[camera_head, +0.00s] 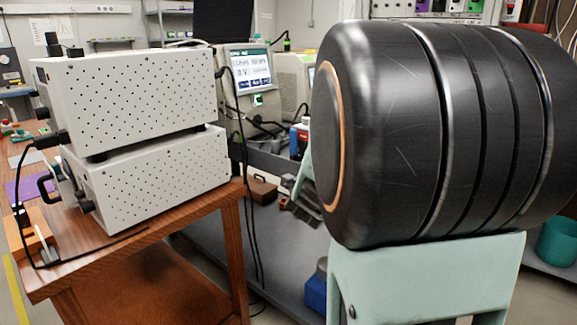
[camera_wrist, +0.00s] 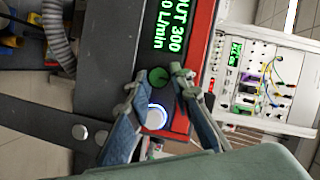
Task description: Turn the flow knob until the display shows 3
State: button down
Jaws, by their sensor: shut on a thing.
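In the wrist view, a round dark green knob (camera_wrist: 158,77) sits on the dark panel of a red-edged device (camera_wrist: 203,40). My gripper (camera_wrist: 157,78) reaches up from the bottom, with one finger on each side of the knob, and is shut on it. Beside the knob is a display (camera_wrist: 168,27) with green characters, seen rotated; it reads "OUT 300" and a line ending in "0 L/min", partly cut off at the top. I cannot make out the knob or its display in the head view.
A glowing blue-ringed button (camera_wrist: 155,117) lies between my fingers, close to the knob. A rack with cables (camera_wrist: 265,80) stands to the right, and a ribbed hose (camera_wrist: 57,35) to the left. In the head view, two stacked white perforated boxes (camera_head: 140,90) stand on a wooden table (camera_head: 170,245).

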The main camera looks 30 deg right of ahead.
jog(key=shift+f, duration=0.1)
dwell(0.5)
jog(key=c, duration=1.7)
grip_release()
jog(key=shift+c, duration=0.2)
jog(key=shift+s+a, duration=0.1)
